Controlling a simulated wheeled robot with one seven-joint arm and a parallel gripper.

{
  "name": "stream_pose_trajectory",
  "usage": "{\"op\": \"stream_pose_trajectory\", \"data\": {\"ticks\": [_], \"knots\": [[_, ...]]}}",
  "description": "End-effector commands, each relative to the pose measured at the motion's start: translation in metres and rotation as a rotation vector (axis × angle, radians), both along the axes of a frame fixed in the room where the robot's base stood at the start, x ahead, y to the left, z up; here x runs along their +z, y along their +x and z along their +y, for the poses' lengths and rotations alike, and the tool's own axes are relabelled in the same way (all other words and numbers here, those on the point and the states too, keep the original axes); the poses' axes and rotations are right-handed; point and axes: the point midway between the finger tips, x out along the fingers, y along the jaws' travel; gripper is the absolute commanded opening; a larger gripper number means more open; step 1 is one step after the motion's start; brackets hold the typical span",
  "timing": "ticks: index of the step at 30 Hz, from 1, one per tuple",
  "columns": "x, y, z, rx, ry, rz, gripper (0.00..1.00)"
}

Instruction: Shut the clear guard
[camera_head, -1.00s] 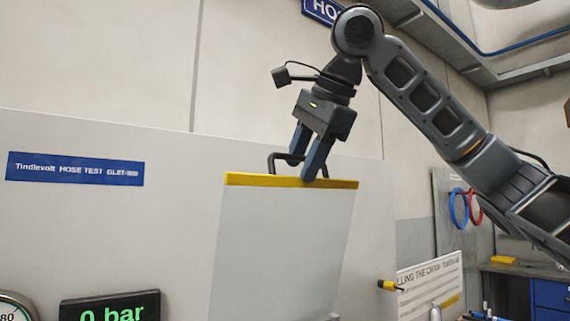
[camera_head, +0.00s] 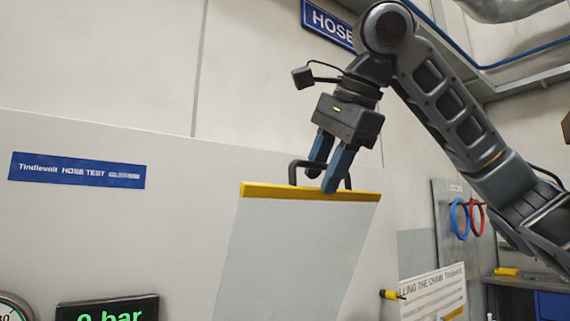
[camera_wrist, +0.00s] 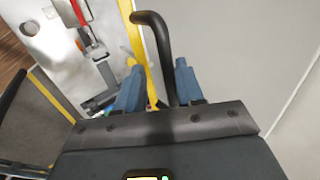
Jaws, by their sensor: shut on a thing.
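The clear guard (camera_head: 300,255) is a pale see-through panel with a yellow strip (camera_head: 262,190) along its top edge. It stands raised and tilted in front of the white bench panel. A dark bar handle (camera_head: 293,172) rises from the yellow strip. My gripper (camera_head: 325,180) is shut on this handle, its two blue fingers on either side of the bar. In the wrist view the handle (camera_wrist: 163,50) runs down between the blue fingers (camera_wrist: 157,80), with the yellow edge beside it. The lower part of the guard is out of view.
A gauge (camera_head: 14,308) and a "0 bar" display (camera_head: 108,309) stand at lower left. Blue and red hoops (camera_head: 459,218) hang on a board at right. A yellow-ended tool (camera_head: 391,295) and a printed sign (camera_head: 433,295) are right of the guard.

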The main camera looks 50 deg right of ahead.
Motion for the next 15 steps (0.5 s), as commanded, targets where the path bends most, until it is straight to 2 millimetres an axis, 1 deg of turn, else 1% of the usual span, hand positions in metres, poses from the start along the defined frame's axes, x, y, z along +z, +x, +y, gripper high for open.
{"op": "stream_pose_trajectory", "data": {"ticks": [4, 15], "knots": [[-0.007, -0.005, 0.001, -0.001, 0.000, 0.002, 0.22], [-0.020, -0.031, 0.009, -0.001, 0.000, -0.001, 0.19]]}}
